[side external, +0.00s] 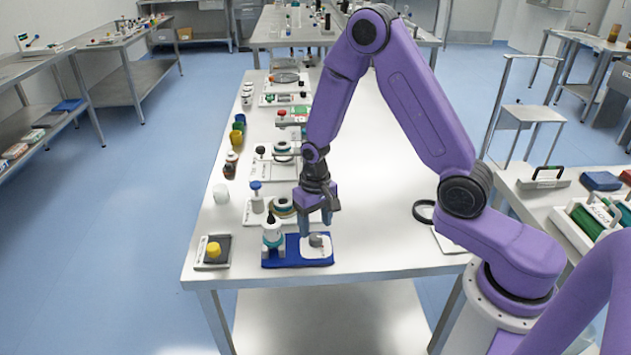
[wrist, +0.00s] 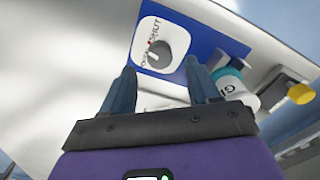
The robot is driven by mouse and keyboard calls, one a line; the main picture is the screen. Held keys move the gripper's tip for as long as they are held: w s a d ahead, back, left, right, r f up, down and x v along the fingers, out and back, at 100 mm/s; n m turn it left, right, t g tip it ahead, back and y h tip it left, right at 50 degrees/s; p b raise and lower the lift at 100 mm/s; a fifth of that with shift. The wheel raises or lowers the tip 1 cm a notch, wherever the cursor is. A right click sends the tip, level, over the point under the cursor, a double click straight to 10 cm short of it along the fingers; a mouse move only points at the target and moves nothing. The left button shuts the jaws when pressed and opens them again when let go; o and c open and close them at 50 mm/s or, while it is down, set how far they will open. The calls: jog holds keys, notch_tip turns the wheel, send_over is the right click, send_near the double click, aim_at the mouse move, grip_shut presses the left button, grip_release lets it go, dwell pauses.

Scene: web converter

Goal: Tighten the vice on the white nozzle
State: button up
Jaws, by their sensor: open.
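My gripper (side external: 316,225) is open and points down over the blue board (side external: 287,262) at the front of the table. A round grey knob (side external: 316,240) sits on a white plate at the board's right end, just below the fingertips. In the wrist view the knob (wrist: 157,54) lies beyond the open fingers (wrist: 162,82), with nothing between them. Its plate carries lettering that includes SHUT and a small red mark. A white bottle-like part with a teal band (side external: 272,236) stands at the board's left end. I cannot make out for sure which part is the vice or the white nozzle.
A grey-and-white tray with a yellow knob (side external: 213,249) lies left of the board. A black ring (side external: 424,211) lies right.

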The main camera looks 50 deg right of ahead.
aim_at(316, 238)
notch_tip(316, 238, up, 13)
jog(key=shift+r, duration=0.2)
dwell(0.3)
jog(key=shift+a, duration=0.1)
jog(key=s+a+r+n, duration=0.1)
jog(key=s+r+n, duration=0.1)
jog(key=s+n, duration=0.5)
jog(key=s+a+r+n, duration=0.1)
jog(key=s+n, duration=0.7)
jog(key=s, duration=1.1)
jog(key=shift+s+a+r, duration=0.2)
jog(key=shift+a+r, duration=0.2)
jog(key=shift+r, duration=0.2)
